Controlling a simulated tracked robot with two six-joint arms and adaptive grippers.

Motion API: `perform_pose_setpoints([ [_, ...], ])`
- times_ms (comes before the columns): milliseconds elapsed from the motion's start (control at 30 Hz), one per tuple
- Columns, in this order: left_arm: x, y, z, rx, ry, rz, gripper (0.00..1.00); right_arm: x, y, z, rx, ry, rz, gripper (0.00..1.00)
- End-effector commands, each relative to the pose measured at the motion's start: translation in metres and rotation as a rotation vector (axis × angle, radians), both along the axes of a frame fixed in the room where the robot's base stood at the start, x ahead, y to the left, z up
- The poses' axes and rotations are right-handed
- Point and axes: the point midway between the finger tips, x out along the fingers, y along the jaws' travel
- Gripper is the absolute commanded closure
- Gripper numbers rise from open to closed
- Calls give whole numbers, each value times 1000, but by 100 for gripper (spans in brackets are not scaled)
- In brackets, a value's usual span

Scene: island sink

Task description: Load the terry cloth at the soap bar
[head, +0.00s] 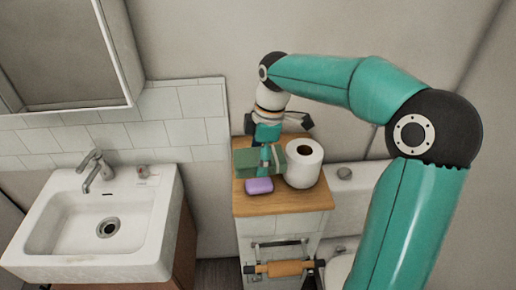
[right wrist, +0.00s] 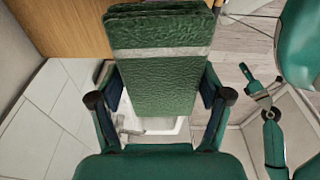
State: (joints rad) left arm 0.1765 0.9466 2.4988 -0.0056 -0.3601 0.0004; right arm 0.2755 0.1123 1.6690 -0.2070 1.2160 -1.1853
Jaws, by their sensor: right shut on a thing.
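A folded green terry cloth (head: 243,161) with a pale stripe is between the fingers of my right gripper (head: 265,155), above the wooden cabinet top. In the right wrist view the terry cloth (right wrist: 155,85) stands out between both fingers, which are shut on it. A purple soap bar (head: 259,186) lies on the wooden top, just in front of and below the cloth. I cannot tell whether the cloth touches the top. My left gripper does not show in the head view.
A white toilet paper roll (head: 304,163) stands right beside the cloth on the wooden top (head: 285,203). A white sink (head: 60,222) with a tap (head: 95,170) is at the left. A wooden roller on a holder (head: 283,268) hangs on the cabinet front. A toilet is partly hidden behind my right arm.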

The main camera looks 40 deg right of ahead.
Motion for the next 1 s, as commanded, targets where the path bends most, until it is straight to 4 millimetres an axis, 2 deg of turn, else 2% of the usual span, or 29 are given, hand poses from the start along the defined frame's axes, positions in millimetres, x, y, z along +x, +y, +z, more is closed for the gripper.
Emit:
perform_pose_setpoints([
  [600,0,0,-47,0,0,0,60,0,0,-54,0,2,0,51],
  [1000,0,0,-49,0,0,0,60,0,0,-58,0,1,0,51],
])
